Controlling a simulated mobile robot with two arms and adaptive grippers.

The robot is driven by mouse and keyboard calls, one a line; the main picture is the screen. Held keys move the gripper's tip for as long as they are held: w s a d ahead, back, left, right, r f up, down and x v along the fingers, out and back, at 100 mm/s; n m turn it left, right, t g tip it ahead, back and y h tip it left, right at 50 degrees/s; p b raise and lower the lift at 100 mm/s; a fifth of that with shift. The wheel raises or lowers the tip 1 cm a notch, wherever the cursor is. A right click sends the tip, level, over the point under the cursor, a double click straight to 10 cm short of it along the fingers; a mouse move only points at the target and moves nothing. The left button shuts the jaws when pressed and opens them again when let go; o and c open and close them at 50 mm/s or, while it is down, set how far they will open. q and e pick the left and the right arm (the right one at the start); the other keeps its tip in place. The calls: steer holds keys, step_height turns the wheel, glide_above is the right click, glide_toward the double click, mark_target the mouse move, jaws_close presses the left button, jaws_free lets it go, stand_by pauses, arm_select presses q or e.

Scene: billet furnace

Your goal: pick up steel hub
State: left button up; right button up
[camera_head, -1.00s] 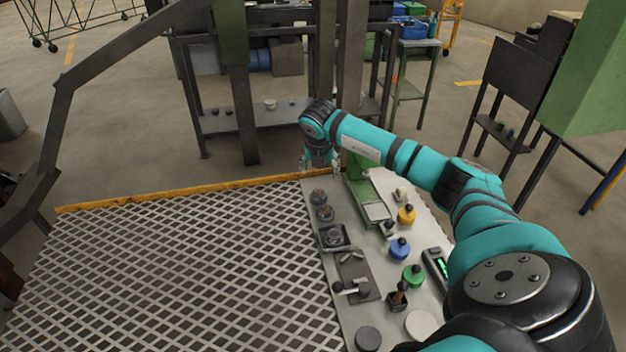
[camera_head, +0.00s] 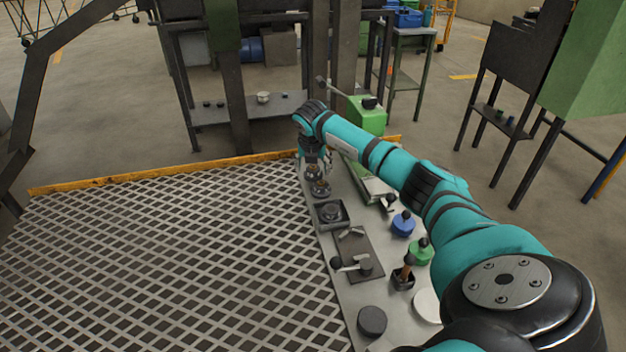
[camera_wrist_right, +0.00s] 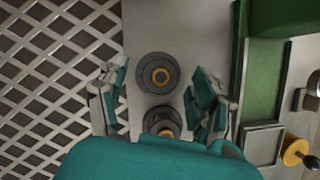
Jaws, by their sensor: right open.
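Two dark grey round steel hubs with bronze-coloured centres stand in a line on the light worktop. The farther hub (camera_head: 313,172) and the nearer hub (camera_head: 321,189) show at the worktop's far left edge, partly hidden by my right gripper (camera_head: 315,160). In the right wrist view one hub (camera_wrist_right: 158,74) lies between the open fingers of my right gripper (camera_wrist_right: 157,92), with gaps on both sides. The other hub (camera_wrist_right: 162,121) is lower, partly hidden by my gripper's body. I cannot tell how high the fingers are. My left gripper is out of view.
A dark square tray (camera_head: 344,221) with a round part, a tool plate (camera_head: 366,246), a blue knob (camera_head: 403,225) and a green knob (camera_head: 420,252) occupy the worktop. A green press (camera_head: 366,118) stands behind. Metal grating (camera_head: 190,260) lies to the left.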

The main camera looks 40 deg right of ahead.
steer(key=shift+d+f, duration=0.1)
steer(key=shift+f, duration=0.25)
steer(key=shift+r, duration=0.1)
jaws_close()
